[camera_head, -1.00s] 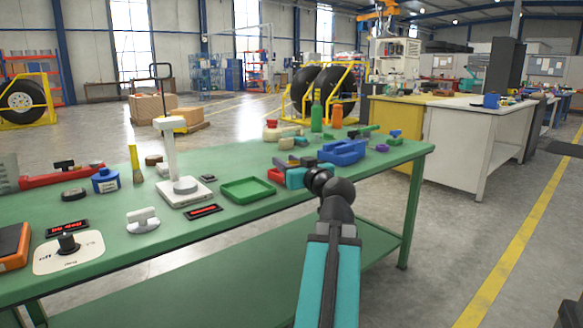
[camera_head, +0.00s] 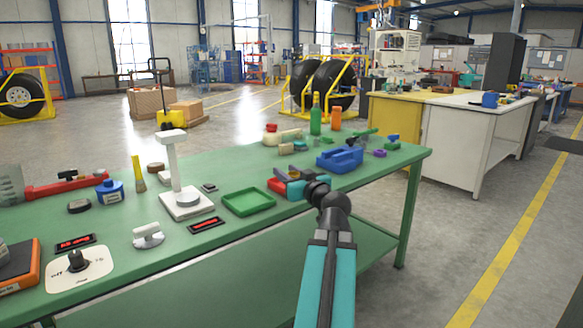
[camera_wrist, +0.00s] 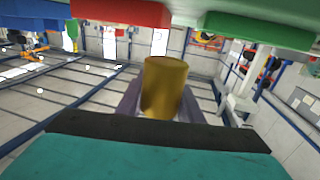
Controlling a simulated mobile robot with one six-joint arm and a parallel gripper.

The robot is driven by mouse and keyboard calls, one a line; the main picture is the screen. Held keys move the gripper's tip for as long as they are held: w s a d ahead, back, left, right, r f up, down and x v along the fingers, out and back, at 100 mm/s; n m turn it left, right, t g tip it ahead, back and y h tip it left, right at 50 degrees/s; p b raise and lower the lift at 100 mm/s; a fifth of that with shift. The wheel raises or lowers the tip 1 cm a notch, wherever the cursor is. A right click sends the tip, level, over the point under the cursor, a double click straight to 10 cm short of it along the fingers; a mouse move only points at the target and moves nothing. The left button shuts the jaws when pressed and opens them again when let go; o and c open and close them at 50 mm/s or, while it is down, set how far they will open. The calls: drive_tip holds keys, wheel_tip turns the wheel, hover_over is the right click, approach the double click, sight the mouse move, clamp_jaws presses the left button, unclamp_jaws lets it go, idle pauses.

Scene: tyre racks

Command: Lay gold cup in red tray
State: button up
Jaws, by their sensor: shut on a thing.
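The gold cup (camera_wrist: 166,88) stands out in the middle of the wrist view, between the grey-purple fingers of my gripper (camera_wrist: 160,103), which is shut on it. In the head view my gripper (camera_head: 286,184) is over the right part of the green table, and the cup cannot be made out there. The red tray (camera_head: 276,185) is just left of my gripper in the head view, mostly hidden behind it. The red tray also shows at the top of the wrist view (camera_wrist: 120,13), apart from the cup.
A green tray (camera_head: 248,201) lies left of the red one. A blue block-like object (camera_head: 340,158) is close on the right. A white stand (camera_head: 182,190), a green bottle (camera_head: 316,115) and an orange container (camera_head: 335,119) stand upright.

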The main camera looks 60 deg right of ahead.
drive_tip(key=shift+w+d+p, duration=0.2)
drive_tip(key=shift+d+p, duration=0.35)
drive_tip(key=shift+p, duration=3.65)
drive_tip(key=d+p, duration=0.1)
drive_tip(key=p, duration=0.1)
drive_tip(key=w+d+p, duration=0.1)
drive_tip(key=p, duration=0.2)
drive_tip(key=shift+d, duration=0.25)
drive_tip(key=shift+w+d+f, duration=0.2)
drive_tip(key=shift+w+d, duration=0.4)
drive_tip(key=shift+d, duration=0.6)
drive_tip(key=shift+w+d+f, duration=0.2)
drive_tip(key=shift+w+d, duration=0.35)
drive_tip(key=shift+d, duration=0.6)
drive_tip(key=shift+w+d+f, duration=0.2)
drive_tip(key=shift+w+d, duration=0.4)
drive_tip(key=shift+d, duration=0.6)
drive_tip(key=shift+f, duration=0.1)
drive_tip(key=shift+f, duration=1.65)
drive_tip(key=shift+f+b, duration=0.2)
drive_tip(key=shift+b, duration=0.1)
drive_tip(key=o, duration=1.1)
drive_tip(key=shift+r+p, duration=0.25)
drive_tip(key=shift+p, duration=0.1)
